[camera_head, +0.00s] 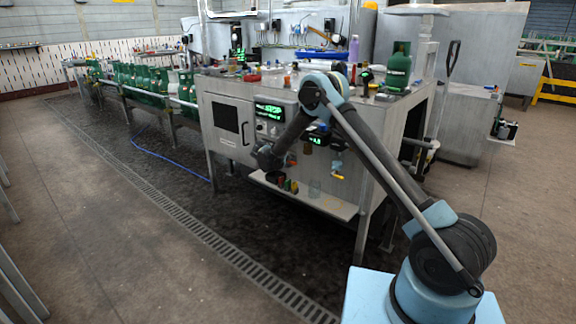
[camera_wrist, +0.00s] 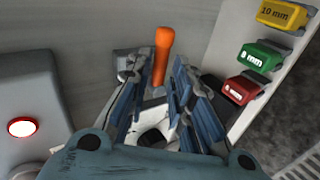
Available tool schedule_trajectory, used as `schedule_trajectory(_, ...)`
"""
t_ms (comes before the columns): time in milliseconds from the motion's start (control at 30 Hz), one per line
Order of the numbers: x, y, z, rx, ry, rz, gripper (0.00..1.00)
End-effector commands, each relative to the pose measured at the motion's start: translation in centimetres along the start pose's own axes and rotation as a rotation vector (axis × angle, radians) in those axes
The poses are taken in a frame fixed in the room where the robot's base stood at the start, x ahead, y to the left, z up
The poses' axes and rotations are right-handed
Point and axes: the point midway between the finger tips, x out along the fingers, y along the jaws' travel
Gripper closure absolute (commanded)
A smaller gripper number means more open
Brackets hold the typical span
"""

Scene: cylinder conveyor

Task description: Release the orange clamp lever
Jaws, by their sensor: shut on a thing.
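The orange clamp lever (camera_wrist: 163,52) stands out between the fingers of my gripper (camera_wrist: 161,72) in the wrist view. Its rounded end points to the top of the picture. My gripper's blue-grey fingers lie on both sides of the lever and are shut on it. The lever's lower part and its mount are mostly hidden between the fingers, where a white part shows. In the head view my gripper (camera_head: 268,157) is at the front of the grey cabinet (camera_head: 230,108), below the green STOP display (camera_head: 269,110). I cannot clearly make out the lever there.
A shelf (camera_wrist: 262,92) close on the right of the wrist view holds yellow (camera_wrist: 282,15), green (camera_wrist: 259,56) and red (camera_wrist: 241,89) marked blocks. Green cylinders (camera_head: 150,79) line the conveyor. Floor before the cabinet is clear.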

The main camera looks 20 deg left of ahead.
Motion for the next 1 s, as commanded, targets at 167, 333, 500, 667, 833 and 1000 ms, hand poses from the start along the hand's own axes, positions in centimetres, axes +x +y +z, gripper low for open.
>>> schedule_trajectory(167,-0.07,-0.15,-0.17,-0.057,-0.037,-0.003,1.00)
schedule_trajectory(333,-0.07,-0.08,-0.11,-0.085,-0.059,-0.004,1.00)
schedule_trajectory(500,-0.05,-0.06,-0.05,-0.094,-0.066,-0.005,1.00)
schedule_trajectory(667,-0.02,-0.08,0.01,-0.094,-0.067,-0.005,1.00)
schedule_trajectory(833,0.00,-0.09,0.07,-0.093,-0.068,-0.005,0.73)
schedule_trajectory(1000,0.00,0.01,0.07,-0.093,-0.068,-0.004,0.68)
